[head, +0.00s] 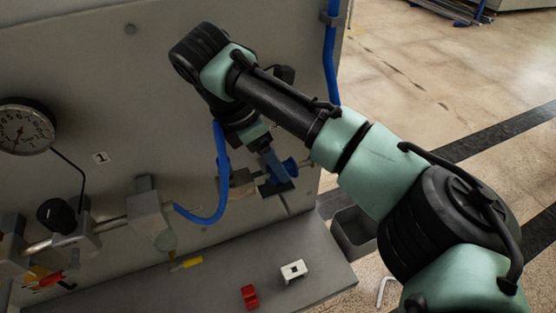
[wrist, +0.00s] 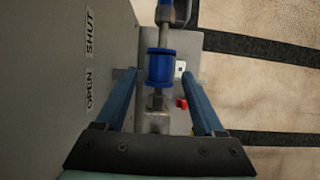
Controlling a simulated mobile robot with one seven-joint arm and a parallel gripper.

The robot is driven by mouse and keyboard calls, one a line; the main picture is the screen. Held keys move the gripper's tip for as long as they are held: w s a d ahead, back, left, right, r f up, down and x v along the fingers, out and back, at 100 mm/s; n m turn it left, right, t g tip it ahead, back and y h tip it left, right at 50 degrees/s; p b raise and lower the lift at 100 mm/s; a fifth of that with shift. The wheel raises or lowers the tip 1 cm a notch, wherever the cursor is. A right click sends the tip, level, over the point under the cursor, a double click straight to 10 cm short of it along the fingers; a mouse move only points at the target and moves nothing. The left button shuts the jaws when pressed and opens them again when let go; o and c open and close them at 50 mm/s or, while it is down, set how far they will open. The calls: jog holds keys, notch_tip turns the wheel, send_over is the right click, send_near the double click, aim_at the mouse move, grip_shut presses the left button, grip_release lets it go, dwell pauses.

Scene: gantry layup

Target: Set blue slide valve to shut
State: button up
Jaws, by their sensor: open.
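The blue slide valve (wrist: 160,68) is a blue spool-shaped sleeve on a metal pipe, seen in the middle of the wrist view. In the head view its blue end (head: 291,165) shows beside my gripper (head: 274,172); the rest is partly hidden. In the wrist view my gripper (wrist: 158,77) is open, with one finger on each side of the sleeve and visible gaps between. The panel at left carries the labels SHUT (wrist: 90,32), farther up the picture, and OPEN (wrist: 90,91), lower down. The sleeve appears between the two label heights; its exact setting I cannot tell.
A pressure gauge (head: 22,128), a black knob (head: 57,215), a yellow-handled valve (head: 187,263) and blue hose (head: 217,205) are left of my gripper. A white block (head: 294,271) and a red piece (head: 250,297) lie on the ledge. A grey bin (head: 354,232) stands beyond.

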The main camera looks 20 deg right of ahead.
jog(key=shift+x, duration=0.95)
jog(key=shift+d+f, duration=0.2)
jog(key=shift+f, duration=0.2)
grip_shut()
dwell(0.4)
